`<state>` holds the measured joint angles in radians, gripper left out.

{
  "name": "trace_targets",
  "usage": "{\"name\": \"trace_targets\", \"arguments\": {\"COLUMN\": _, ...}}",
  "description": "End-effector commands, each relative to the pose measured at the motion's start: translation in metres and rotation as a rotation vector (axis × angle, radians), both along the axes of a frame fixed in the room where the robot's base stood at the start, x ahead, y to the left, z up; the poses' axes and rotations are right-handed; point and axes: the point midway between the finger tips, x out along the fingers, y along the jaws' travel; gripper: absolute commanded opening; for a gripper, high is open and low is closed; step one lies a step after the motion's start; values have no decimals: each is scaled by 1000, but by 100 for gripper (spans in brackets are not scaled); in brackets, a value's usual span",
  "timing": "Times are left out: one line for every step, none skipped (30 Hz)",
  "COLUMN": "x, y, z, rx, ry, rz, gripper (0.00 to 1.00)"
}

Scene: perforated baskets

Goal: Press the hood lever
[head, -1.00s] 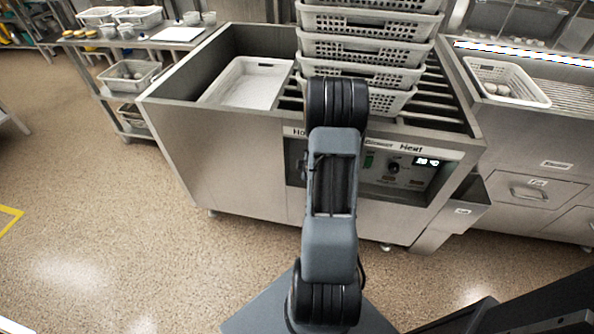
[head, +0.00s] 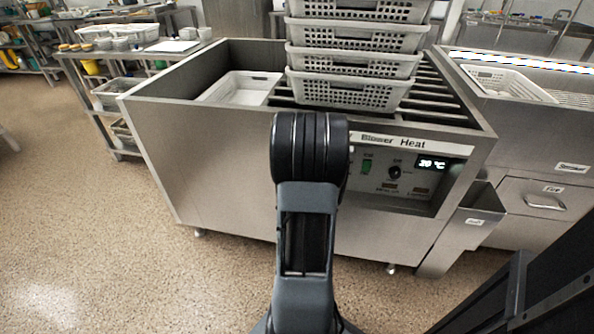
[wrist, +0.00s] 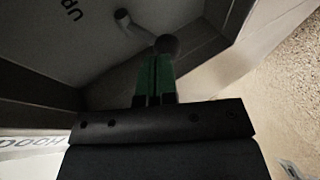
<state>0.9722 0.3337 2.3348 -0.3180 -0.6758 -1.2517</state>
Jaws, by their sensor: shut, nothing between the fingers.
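In the wrist view, the hood lever (wrist: 165,43) is a grey rod with a round dark knob, set in a recess of a grey panel marked "UP". A label reading "HOOD" (wrist: 30,143) shows at the lower left of that view. My gripper (wrist: 157,62) has green fingers shut together, with nothing held between them. Its fingertips are right at the knob; I cannot tell whether they touch it. In the head view my arm covers part of the machine front, and the lever and gripper are hidden.
The steel machine (head: 200,165) has a control panel (head: 395,175) showing a temperature readout. A stack of perforated baskets (head: 350,92) stands on its slatted top, beside a white tray (head: 240,87). A side table with trays is at the left. Open floor (head: 80,200) lies at the left.

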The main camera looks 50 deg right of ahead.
Motion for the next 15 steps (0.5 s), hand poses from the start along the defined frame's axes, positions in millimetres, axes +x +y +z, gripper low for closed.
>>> {"name": "trace_targets", "arguments": {"x": 1, "y": 1, "z": 3, "rx": 0, "ry": 0, "rz": 1, "gripper": 0}}
{"name": "trace_targets", "arguments": {"x": 1, "y": 1, "z": 4, "rx": -1, "ry": -1, "rz": 2, "gripper": 0}}
{"name": "trace_targets", "arguments": {"x": 1, "y": 1, "z": 6, "rx": -1, "ry": -1, "rz": 2, "gripper": 0}}
{"name": "trace_targets", "arguments": {"x": 1, "y": 1, "z": 7, "rx": -1, "ry": -1, "rz": 2, "gripper": 0}}
{"name": "trace_targets", "arguments": {"x": 1, "y": 1, "z": 8, "rx": -1, "ry": -1, "rz": 2, "gripper": 0}}
{"name": "trace_targets", "arguments": {"x": 1, "y": 1, "z": 10, "rx": 0, "ry": 0, "rz": 2, "gripper": 0}}
{"name": "trace_targets", "arguments": {"x": 1, "y": 1, "z": 11, "rx": 0, "ry": 0, "rz": 2, "gripper": 0}}
{"name": "trace_targets", "arguments": {"x": 1, "y": 1, "z": 12, "rx": 0, "ry": 0, "rz": 1, "gripper": 0}}
{"name": "trace_targets", "arguments": {"x": 1, "y": 1, "z": 13, "rx": 0, "ry": 1, "rz": 1, "gripper": 0}}
{"name": "trace_targets", "arguments": {"x": 1, "y": 1, "z": 13, "rx": 0, "ry": 1, "rz": 1, "gripper": 0}}
{"name": "trace_targets", "arguments": {"x": 0, "y": 1, "z": 13, "rx": 0, "ry": 1, "rz": 1, "gripper": 0}}
{"name": "trace_targets", "arguments": {"x": 0, "y": 1, "z": 13, "rx": 0, "ry": 1, "rz": 1, "gripper": 0}}
{"name": "trace_targets", "arguments": {"x": 0, "y": 1, "z": 13, "rx": 0, "ry": 1, "rz": 1, "gripper": 0}}
{"name": "trace_targets", "arguments": {"x": 0, "y": 1, "z": 13, "rx": 0, "ry": 1, "rz": 1, "gripper": 0}}
{"name": "trace_targets", "arguments": {"x": 0, "y": 1, "z": 13, "rx": 0, "ry": 1, "rz": 1, "gripper": 0}}
